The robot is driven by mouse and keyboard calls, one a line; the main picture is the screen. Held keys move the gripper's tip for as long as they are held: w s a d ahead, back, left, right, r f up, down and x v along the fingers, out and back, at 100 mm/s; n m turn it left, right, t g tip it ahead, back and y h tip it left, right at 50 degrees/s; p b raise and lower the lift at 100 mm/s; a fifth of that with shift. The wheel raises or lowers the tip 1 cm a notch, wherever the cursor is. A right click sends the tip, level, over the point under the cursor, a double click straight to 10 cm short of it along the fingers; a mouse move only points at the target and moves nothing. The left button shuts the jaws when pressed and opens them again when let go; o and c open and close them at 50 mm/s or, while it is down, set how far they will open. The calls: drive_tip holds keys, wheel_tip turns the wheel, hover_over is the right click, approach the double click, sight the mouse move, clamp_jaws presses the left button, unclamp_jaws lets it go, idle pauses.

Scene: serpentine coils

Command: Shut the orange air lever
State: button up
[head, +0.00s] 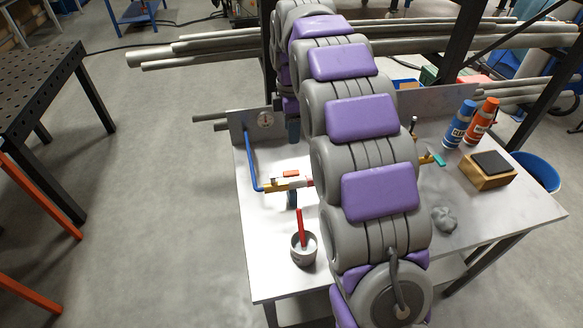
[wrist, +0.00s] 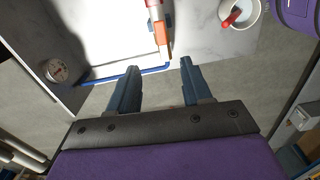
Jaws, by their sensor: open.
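The orange air lever (head: 291,173) sits on a brass and white valve fitting (head: 280,184) at the end of a blue pipe (head: 252,158), left of my grey and purple arm in the head view. It appears to lie roughly along the fitting. In the wrist view the orange lever (wrist: 163,32) is just beyond my fingertips, between their lines. My gripper (wrist: 159,66) is open with two blue-grey fingers apart and nothing between them. The fingers do not appear to touch the lever.
A cup with a red stick (head: 304,249) stands near the lever, also in the wrist view (wrist: 240,14). A gauge (head: 265,119) is on the back panel.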

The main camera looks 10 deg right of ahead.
sight(292, 172)
wheel_tip(292, 172, down, 15)
drive_tip(key=b, duration=0.3)
drive_tip(key=shift+c, duration=0.5)
drive_tip(key=shift+r, duration=0.1)
clamp_jaws()
